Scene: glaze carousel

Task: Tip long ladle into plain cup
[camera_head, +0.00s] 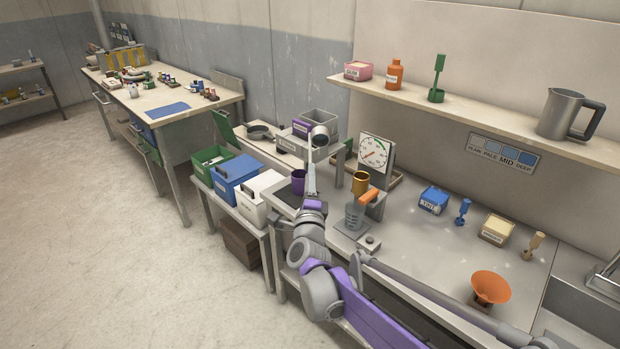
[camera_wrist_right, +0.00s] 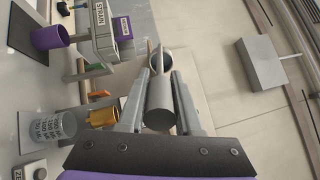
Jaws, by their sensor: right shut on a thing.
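My right gripper (camera_head: 313,180) is shut on the grey handle of the long ladle (camera_wrist_right: 161,112). In the head view the ladle's round bowl (camera_head: 319,136) shows above the gripper; its contents cannot be made out. A plain-looking purple cup (camera_head: 298,182) stands upright on a dark mat, just left of the gripper in the head view. In the wrist view the purple cup (camera_wrist_right: 50,34) is at upper left, apart from the ladle. No label names the plain cup. My left gripper is not in view.
A clear beaker (camera_head: 354,216) and a gold cup (camera_head: 360,182) with an orange handle nearby stand right of the gripper. A grey stand (camera_wrist_right: 98,30) labelled STRAIN is close to the ladle. A dial (camera_head: 375,153) stands behind. Bins (camera_head: 236,176) are at left.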

